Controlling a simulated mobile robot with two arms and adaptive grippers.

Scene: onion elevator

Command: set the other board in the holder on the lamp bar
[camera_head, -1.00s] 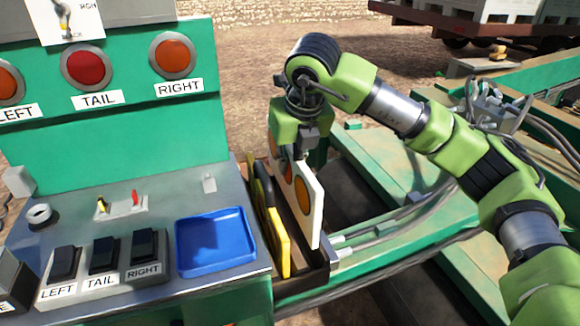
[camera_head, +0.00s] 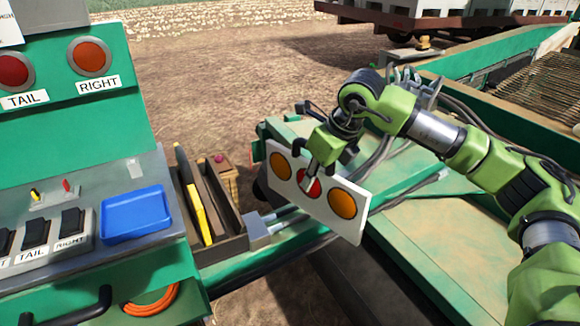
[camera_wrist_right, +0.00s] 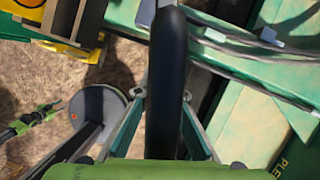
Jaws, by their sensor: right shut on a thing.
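A white board (camera_head: 323,207) with two orange lamps and a red one between them hangs tilted in the head view, its lamp face toward me. My right gripper (camera_head: 311,181) is shut on its upper edge near the middle and holds it clear of the box. The board is right of the wooden box (camera_head: 236,243) and in front of the green frame. A black and yellow board (camera_head: 196,212) stands in that box. I cannot make out the lamp bar's holder.
The green console with a blue tray (camera_head: 137,213) and switches stands at the left. Cables (camera_head: 405,80) and green beams (camera_head: 425,215) lie behind and right of the board. Bare ground shows beyond. A wagon with crates (camera_head: 440,25) stands at the back.

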